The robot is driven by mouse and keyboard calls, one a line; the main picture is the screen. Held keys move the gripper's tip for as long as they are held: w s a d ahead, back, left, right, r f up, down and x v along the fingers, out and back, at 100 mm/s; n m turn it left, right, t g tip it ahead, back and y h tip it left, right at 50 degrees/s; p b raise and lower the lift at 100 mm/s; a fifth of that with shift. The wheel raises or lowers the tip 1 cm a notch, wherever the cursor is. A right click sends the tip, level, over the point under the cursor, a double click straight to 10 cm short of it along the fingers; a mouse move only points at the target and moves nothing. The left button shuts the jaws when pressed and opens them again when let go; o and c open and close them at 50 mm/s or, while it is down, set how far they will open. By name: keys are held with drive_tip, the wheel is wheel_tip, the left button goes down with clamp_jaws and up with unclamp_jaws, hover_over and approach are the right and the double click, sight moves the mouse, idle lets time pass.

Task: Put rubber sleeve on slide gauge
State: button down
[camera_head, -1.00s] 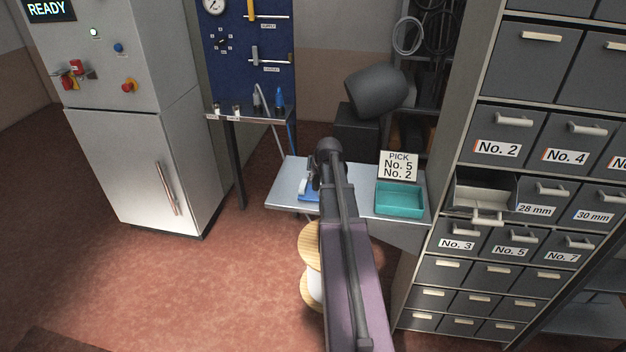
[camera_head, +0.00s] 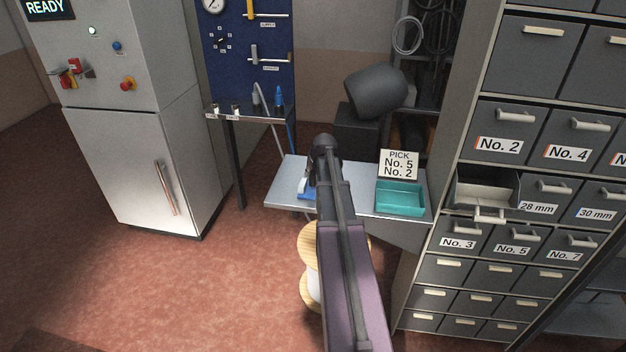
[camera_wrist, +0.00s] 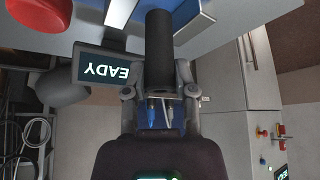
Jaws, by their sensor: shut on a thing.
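In the wrist view my gripper (camera_wrist: 160,74) is shut on a dark, smooth cylinder, which looks like the rubber sleeve (camera_wrist: 159,38). One finger is on each side of it, and its far end overlaps the bench surface and a blue patch. In the head view my own arm hides the gripper and sleeve. A small white upright piece on a blue base (camera_head: 307,194), perhaps the slide gauge, stands on the metal bench just left of my arm. Its details are mostly hidden. I cannot tell whether the sleeve touches it.
A teal tray (camera_head: 400,199) and a sign reading PICK No. 5 No. 2 (camera_head: 398,164) are right of my arm on the bench (camera_head: 283,190). A drawer (camera_head: 485,192) stands open. A READY display (camera_wrist: 104,69) and a red round object (camera_wrist: 34,10) show in the wrist view.

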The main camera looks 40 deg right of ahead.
drive_tip(key=shift+f+b, duration=0.7)
drive_tip(key=shift+f, duration=0.35)
drive_tip(key=shift+f, duration=0.1)
drive_tip(key=shift+c, duration=2.1)
unclamp_jaws()
drive_tip(key=p+v, duration=0.2)
drive_tip(key=v, duration=0.1)
drive_tip(key=shift+r+p, duration=0.2)
drive_tip(key=shift+p, duration=0.2)
drive_tip(key=p+v, duration=0.7)
drive_tip(key=v, duration=0.2)
drive_tip(key=shift+p, duration=0.35)
drive_tip(key=shift+f, duration=0.1)
